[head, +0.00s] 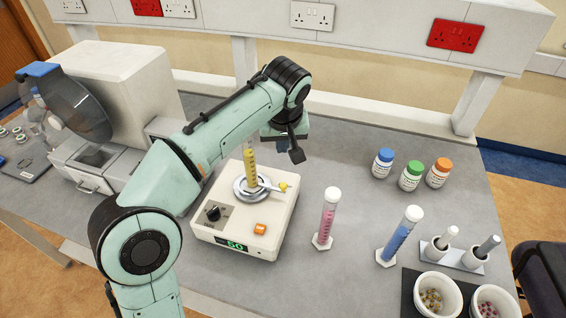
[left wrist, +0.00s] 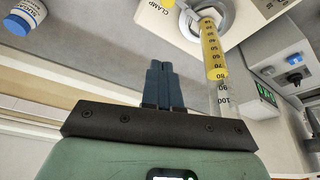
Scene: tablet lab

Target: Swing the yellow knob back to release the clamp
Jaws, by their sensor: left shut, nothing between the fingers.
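The yellow knob (head: 283,187) sits at the end of a short lever on the clamp (head: 241,190), a round metal seat on top of a cream machine (head: 232,222). The knob points right in the head view and also shows at the top edge of the left wrist view (left wrist: 167,3). A graduated cylinder with yellow liquid (head: 250,165) stands in the clamp; it crosses the left wrist view (left wrist: 211,50). My left gripper (head: 282,147) is above and behind the knob, apart from it. Its dark fingers (left wrist: 160,66) are together and empty. My right gripper is out of view.
A pink cylinder (head: 329,217) and a blue cylinder (head: 400,235) stand right of the machine. Bottles with blue (head: 383,163), green (head: 411,175) and orange (head: 437,173) caps stand at the back right. A white machine (head: 125,90) is at left.

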